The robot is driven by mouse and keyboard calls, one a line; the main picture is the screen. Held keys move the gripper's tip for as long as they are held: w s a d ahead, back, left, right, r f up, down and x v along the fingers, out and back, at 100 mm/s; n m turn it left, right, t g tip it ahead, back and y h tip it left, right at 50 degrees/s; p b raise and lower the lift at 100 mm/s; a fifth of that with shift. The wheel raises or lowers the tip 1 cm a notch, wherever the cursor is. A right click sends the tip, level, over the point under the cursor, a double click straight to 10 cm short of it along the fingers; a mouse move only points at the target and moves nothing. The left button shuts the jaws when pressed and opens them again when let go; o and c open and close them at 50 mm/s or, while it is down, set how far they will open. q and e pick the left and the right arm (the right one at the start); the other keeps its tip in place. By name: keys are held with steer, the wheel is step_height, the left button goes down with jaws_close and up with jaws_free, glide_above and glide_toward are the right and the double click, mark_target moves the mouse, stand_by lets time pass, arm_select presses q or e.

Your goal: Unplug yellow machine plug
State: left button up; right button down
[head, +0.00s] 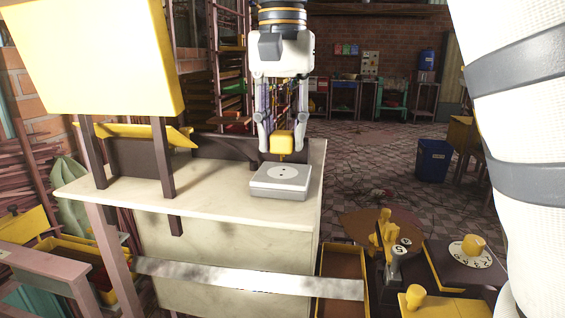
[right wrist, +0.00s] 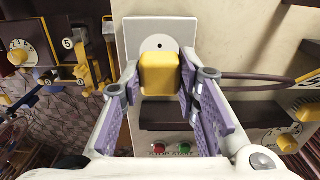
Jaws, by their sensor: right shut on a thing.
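The yellow plug (head: 282,141) is between the fingers of my right gripper (head: 281,137), just above the white socket box (head: 280,180) on the machine's pale top. In the right wrist view the yellow plug (right wrist: 160,74) sits between the purple finger pads of my right gripper (right wrist: 163,92). The white socket box (right wrist: 145,35) lies behind it, with one hole showing. In the head view the socket's holes are uncovered and the plug appears apart from it. A dark cable (right wrist: 250,80) runs off to the right. My left gripper is not in view.
The pale machine cabinet (head: 230,240) carries a large yellow panel (head: 95,55) on dark posts at left. A dial box (head: 470,250) and yellow knobs stand at lower right. Red and green buttons (right wrist: 172,147) show below the gripper. A blue bin (head: 433,160) stands on the open floor.

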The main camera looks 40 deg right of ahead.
steer(key=shift+r, duration=1.25)
